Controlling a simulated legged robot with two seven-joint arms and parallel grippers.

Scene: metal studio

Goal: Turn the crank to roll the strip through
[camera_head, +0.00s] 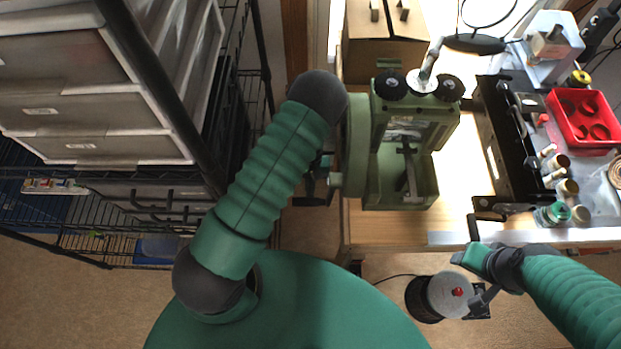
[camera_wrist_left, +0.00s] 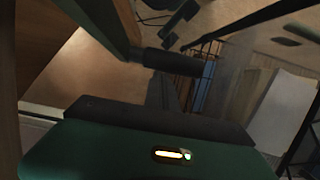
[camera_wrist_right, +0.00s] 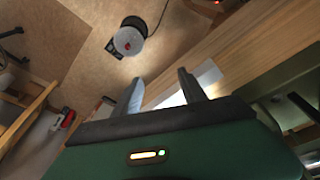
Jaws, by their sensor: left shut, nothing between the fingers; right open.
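The green rolling mill (camera_head: 418,138) stands on the table, with a large wheel on its left side. A metal lever with a black handle (camera_head: 473,44) rises from its top. A grey bar (camera_head: 411,180), possibly the strip, lies in its front opening. My left gripper (camera_head: 316,180) is beside the mill's left side, mostly hidden by my arm. In the left wrist view its fingers (camera_wrist_left: 165,90) are shut and empty, close behind a dark cylindrical grip (camera_wrist_left: 172,62), likely the crank's; touching cannot be told. My right gripper (camera_head: 472,258) is open and empty by the table's front edge.
A black rack (camera_head: 505,140), small jars and a red tray (camera_head: 585,118) crowd the table's right side. A cardboard box (camera_head: 385,50) is behind the mill. Drawers on a wire shelf (camera_head: 90,95) stand at left. A spool (camera_head: 450,293) is below the table edge.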

